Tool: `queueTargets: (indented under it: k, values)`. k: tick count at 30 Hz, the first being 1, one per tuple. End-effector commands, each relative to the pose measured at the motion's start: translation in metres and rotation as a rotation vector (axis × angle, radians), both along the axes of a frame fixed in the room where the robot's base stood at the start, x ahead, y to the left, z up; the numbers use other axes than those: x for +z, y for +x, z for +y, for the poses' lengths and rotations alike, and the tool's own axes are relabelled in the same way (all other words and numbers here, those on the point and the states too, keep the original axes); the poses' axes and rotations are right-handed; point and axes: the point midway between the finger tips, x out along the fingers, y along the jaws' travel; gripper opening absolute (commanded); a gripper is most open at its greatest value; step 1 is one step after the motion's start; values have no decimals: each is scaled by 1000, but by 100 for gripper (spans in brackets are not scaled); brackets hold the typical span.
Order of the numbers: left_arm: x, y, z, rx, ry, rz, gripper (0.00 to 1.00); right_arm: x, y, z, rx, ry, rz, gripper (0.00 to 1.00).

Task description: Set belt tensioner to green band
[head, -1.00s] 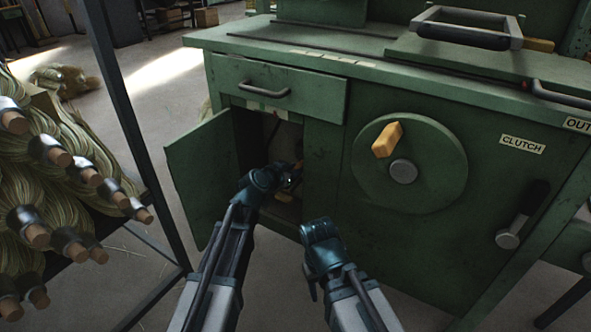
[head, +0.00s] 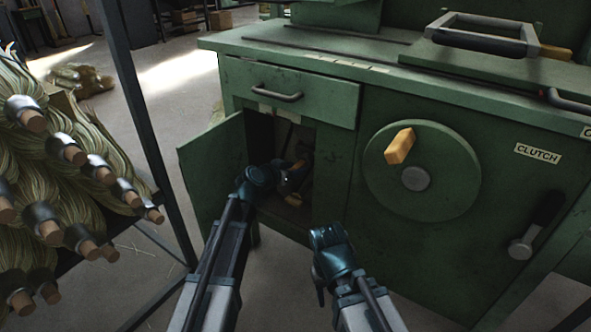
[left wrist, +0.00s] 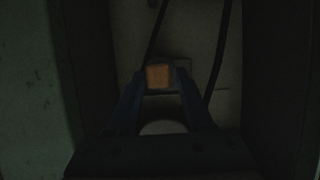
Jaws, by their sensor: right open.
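My left gripper (head: 288,180) reaches through the open door of the green cabinet (head: 335,195) into its dark inside. In the left wrist view, an orange block (left wrist: 158,76) on a small grey plate lies between the two fingertips. The fingers stand apart on either side of it; contact is hard to judge in the dark. A tan piece (head: 293,200) shows below the gripper in the head view. I cannot make out a green band or a scale. My right gripper (head: 319,285) is open and empty in front of the cabinet, pointing down.
The cabinet door (head: 213,170) stands open to the left. A drawer (head: 288,92) is above the opening. A round disc with a yellow handle (head: 400,146) and a clutch lever (head: 537,225) are on the right. A rack of broom bundles (head: 60,180) stands at left. Dark cables (left wrist: 220,50) run inside.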

Motion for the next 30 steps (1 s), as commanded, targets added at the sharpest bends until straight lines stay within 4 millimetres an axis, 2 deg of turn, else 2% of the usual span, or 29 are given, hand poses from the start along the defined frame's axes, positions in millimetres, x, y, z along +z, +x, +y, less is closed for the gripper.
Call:
queueTargets:
  k: [9, 13, 24, 30]
  values:
    - [0, -1, -1, -1, 0, 0, 60, 0, 0, 0, 0, 0, 0, 50]
    - [6, -10, 4, -1, -1, 1, 60, 6, 0, 0, 0, 0, 0, 50]
    - [37, -73, 39, 1, 0, 0, 60, 37, 0, 0, 0, -1, 2, 50]
    - [48, -98, 55, 1, 0, 0, 60, 48, 0, 0, 3, -1, 3, 50]
